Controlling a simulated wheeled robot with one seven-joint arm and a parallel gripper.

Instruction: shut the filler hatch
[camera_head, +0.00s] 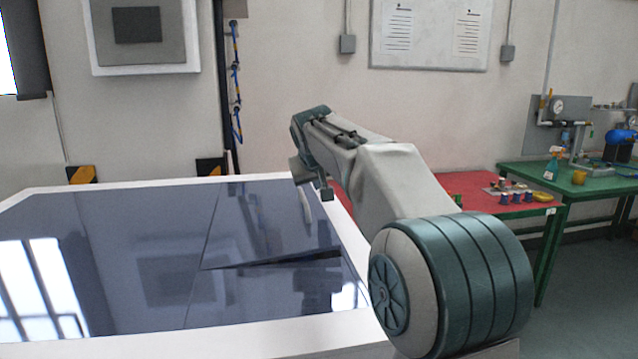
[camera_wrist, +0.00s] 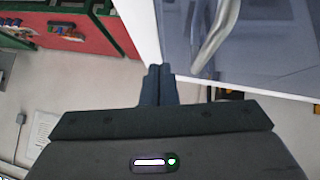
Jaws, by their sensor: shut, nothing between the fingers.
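The filler hatch (camera_head: 255,225) is a dark glossy panel in the top of the white-framed generator. A dark wedge-shaped gap shows along its near edge, so it stands slightly raised. A curved pale handle (camera_head: 307,208) is on its right part; in the wrist view the handle (camera_wrist: 217,38) is a metal bar over the glossy hatch surface (camera_wrist: 275,50). My gripper (camera_head: 327,194) is above the right side of the hatch, close to the handle. In the wrist view my gripper (camera_wrist: 160,72) has its fingers together and empty, beside the handle; I cannot tell whether it touches the hatch.
The generator's white frame (camera_head: 235,333) surrounds the dark panels. A red table (camera_head: 470,187) with small items stands behind my arm. A green table (camera_head: 590,185) with a spray bottle and gauge equipment is at the right. A wall board (camera_head: 432,30) hangs behind.

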